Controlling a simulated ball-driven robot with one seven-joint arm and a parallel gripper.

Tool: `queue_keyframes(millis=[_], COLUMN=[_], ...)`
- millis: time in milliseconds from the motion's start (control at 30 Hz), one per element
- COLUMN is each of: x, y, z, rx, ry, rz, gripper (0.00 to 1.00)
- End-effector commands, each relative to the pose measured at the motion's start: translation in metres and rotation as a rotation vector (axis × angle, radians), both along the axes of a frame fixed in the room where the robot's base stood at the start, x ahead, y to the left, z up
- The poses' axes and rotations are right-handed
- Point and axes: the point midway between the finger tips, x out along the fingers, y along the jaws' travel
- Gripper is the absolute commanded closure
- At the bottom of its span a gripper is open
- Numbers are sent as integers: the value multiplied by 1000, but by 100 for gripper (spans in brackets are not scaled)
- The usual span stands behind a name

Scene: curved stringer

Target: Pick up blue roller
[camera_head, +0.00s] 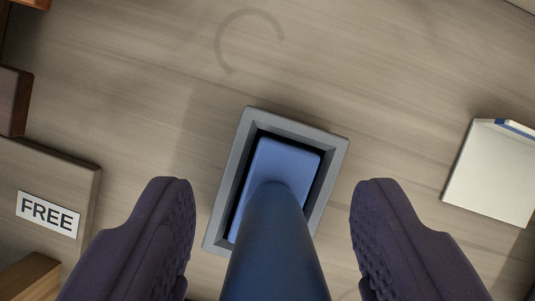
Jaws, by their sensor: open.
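The blue roller (272,250) is a dark blue cylinder that rises toward the camera from the lower middle of the view. Its far end meets a lighter blue block (287,161) inside a grey rectangular frame (297,128). My gripper (272,205) is open, with one dark ridged finger to the left of the roller and one to the right. Clear gaps show between each finger and the roller. The roller's near end is cut off by the bottom edge of the view.
A wooden block with a "FREE" label (47,214) is at the left edge. Brown wooden pieces (14,101) stand at the upper left. A pale square item (492,174) lies at the right. The wooden surface (370,70) above the frame is clear, with a faint ring stain.

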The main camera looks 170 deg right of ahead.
Motion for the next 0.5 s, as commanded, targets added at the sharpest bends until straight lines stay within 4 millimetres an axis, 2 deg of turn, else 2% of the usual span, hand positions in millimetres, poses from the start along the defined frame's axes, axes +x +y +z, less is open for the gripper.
queue_keyframes(millis=[167,267,400,433,500], x=[1,1,0,0,1], y=[0,0,0,0,0], z=[0,0,0,0,0], rx=[0,0,0,0,0], ry=[-1,-1,0,0,-1], rz=[0,0,0,0,0], gripper=[41,59,91,97,97])
